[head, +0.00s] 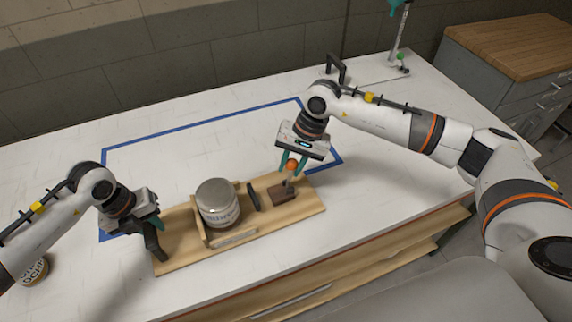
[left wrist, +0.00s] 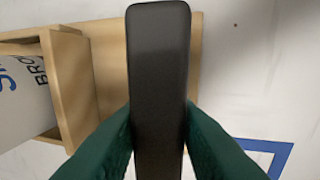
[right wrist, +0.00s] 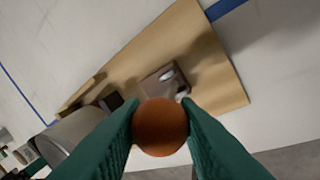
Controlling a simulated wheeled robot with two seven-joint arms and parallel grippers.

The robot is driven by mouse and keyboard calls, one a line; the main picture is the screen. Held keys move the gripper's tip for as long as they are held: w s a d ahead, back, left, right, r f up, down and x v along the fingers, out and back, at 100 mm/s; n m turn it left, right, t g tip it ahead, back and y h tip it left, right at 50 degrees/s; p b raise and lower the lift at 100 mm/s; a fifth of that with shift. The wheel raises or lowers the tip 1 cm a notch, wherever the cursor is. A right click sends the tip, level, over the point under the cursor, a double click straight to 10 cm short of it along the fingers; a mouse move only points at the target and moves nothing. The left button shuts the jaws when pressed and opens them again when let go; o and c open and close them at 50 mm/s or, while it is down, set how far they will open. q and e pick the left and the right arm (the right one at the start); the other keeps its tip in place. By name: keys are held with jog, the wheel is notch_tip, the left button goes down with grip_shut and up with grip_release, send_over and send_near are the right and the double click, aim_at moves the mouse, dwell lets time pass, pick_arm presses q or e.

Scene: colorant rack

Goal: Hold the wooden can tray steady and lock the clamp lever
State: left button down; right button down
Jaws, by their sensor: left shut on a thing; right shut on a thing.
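The wooden can tray (head: 300,207) lies on the white table, with a silver can (head: 217,203) standing in its wooden holder. My left gripper (head: 150,228) is shut on the black handle (head: 155,243) at the tray's left end; the handle also fills the middle of the left wrist view (left wrist: 158,70). My right gripper (head: 291,164) is shut on the orange ball knob (head: 292,165) of the clamp lever, and the knob shows between the green fingers in the right wrist view (right wrist: 160,127). The lever stands up from a brown block (head: 283,194). A black pad (head: 253,196) stands between block and can.
Blue tape (head: 205,123) outlines an area on the table behind the tray. A dark can with lettering (head: 34,271) is at the far left. A black handle (head: 336,68) and a stand with a green knob (head: 401,57) are at the back right. The taped area is mostly clear.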

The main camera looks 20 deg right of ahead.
pick_arm(q)
jog(key=shift+a, duration=0.1)
pick_arm(e)
jog(key=shift+d+f+y, duration=0.25)
jog(key=shift+d+y, duration=0.45)
jog(key=shift+y, duration=0.2)
jog(key=shift+d+f+y, duration=0.25)
jog(key=shift+d+y, duration=0.4)
jog(key=shift+y, duration=0.25)
jog(key=shift+d+f+y, duration=0.25)
jog(key=shift+d+y, duration=0.45)
jog(key=shift+y, duration=0.2)
jog(key=shift+w, duration=0.1)
jog(key=c, duration=1.1)
grip_release()
jog(key=shift+c, duration=0.2)
jog(key=shift+r, duration=0.1)
jog(key=v, duration=1.2)
